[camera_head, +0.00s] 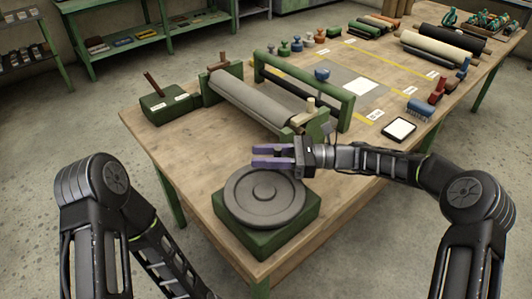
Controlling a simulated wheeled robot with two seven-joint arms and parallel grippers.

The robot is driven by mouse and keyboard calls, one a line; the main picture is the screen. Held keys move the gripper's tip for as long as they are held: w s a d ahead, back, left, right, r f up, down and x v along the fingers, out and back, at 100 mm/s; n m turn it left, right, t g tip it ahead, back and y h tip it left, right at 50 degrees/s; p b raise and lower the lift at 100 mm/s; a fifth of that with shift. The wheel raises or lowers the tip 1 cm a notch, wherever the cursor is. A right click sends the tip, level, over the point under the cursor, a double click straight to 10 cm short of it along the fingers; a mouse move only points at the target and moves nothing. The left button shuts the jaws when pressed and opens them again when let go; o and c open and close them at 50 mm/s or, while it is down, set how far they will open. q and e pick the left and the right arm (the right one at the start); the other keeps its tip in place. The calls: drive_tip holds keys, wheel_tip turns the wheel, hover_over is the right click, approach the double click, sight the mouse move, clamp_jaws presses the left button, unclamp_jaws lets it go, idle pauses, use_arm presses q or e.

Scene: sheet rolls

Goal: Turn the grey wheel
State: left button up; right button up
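The grey wheel (248,205) lies flat on a green base block (272,240) at the near corner of the wooden table. It is round, with a raised ring and a small hub in the middle. My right gripper (270,156), with purple fingers, reaches in from the right over the wheel's far edge. Its two fingers point left and a gap shows between them. A small dark shape shows in the gap; I cannot tell whether it is a knob of the wheel or whether the fingers touch it. My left arm shows at the lower left, its gripper out of view.
A roller machine (262,103) with a grey roll and green frame stands just behind the wheel. A green box (165,104) with a lever is at its left. A black-framed white pad (399,129) lies right, beyond my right forearm. Bare wood (185,160) shows left of the wheel.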

sight(280, 156)
drive_tip(key=shift+o, duration=1.4)
drive_tip(key=shift+s+a+r, duration=0.1)
drive_tip(key=shift+s, duration=0.05)
drive_tip(key=shift+o, duration=0.2)
drive_tip(key=d, duration=0.2)
drive_tip(key=d+b, duration=0.1)
drive_tip(key=d, duration=0.4)
drive_tip(key=shift+w+d, duration=0.15)
drive_tip(key=shift+w, duration=0.1)
drive_tip(key=shift+d, duration=0.4)
drive_tip(key=shift+c, duration=0.4)
